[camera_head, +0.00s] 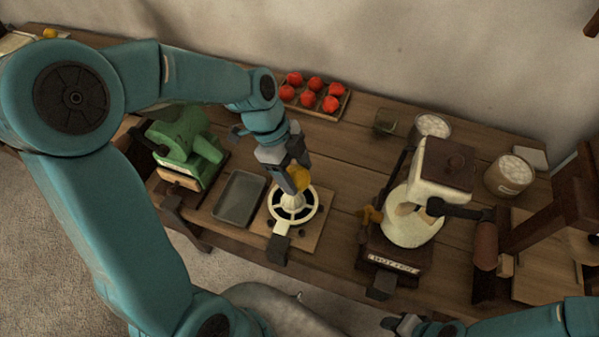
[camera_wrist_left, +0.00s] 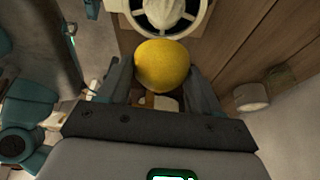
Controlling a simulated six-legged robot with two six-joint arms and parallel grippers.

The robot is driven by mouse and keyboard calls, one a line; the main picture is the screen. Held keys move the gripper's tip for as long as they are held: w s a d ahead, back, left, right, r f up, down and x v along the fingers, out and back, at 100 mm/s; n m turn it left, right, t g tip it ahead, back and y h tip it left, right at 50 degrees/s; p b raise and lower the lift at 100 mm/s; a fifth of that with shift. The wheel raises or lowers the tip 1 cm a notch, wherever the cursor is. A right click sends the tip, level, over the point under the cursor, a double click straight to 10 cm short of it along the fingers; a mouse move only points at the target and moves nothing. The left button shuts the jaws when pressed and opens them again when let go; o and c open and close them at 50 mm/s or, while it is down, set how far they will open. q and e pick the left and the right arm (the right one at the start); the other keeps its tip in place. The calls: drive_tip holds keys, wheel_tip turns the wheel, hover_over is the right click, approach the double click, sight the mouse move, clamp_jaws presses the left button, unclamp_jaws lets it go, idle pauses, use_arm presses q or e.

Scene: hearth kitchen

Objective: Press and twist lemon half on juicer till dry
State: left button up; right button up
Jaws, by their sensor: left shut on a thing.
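My left gripper (camera_head: 290,175) is shut on a yellow lemon half (camera_head: 299,178), above the juicer. In the left wrist view the lemon half (camera_wrist_left: 163,66) sits between the two fingers of the left gripper (camera_wrist_left: 162,82), with its rounded side showing. The juicer (camera_head: 318,207) is white, with a ribbed cone inside a slotted ring, and stands on a wooden board. Its cone and ring (camera_wrist_left: 200,20) show at the top of the left wrist view. I cannot tell whether the lemon touches the cone. Part of my right gripper (camera_head: 400,324) shows at the bottom edge; its jaw state is unclear.
A grey tray (camera_head: 239,198) lies left of the juicer, beside a green machine (camera_head: 185,140). A crate of red fruit (camera_head: 343,104) stands behind. A cream and brown machine (camera_head: 412,215) stands to the right, with white-filled tubs (camera_head: 510,172) beyond it.

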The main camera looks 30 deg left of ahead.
use_arm(q)
drive_tip(key=shift+a+r+p, duration=0.3)
drive_tip(key=shift+a+r, duration=0.05)
drive_tip(key=shift+r, duration=0.05)
drive_tip(key=shift+s+a, duration=0.1)
drive_tip(key=shift+s, duration=0.2)
drive_tip(key=shift+s+d+f, duration=0.1)
drive_tip(key=shift+d+f, duration=0.1)
drive_tip(key=shift+f, duration=0.15)
drive_tip(key=shift+a+f+b, duration=0.1)
drive_tip(key=shift+f+b, duration=0.45)
drive_tip(key=shift+f, duration=0.3)
wheel_tip(320, 180, down, 2)
drive_tip(key=shift+f+b, duration=0.2)
drive_tip(key=shift+b, duration=0.7)
drive_tip(key=shift+f+b, duration=0.3)
drive_tip(key=shift+b, duration=0.1)
use_arm(e)
drive_tip(key=shift+x, duration=0.95)
use_arm(q)
drive_tip(key=shift+r, duration=0.1)
use_arm(e)
drive_tip(key=shift+s+d, duration=0.1)
drive_tip(key=shift+d, duration=0.1)
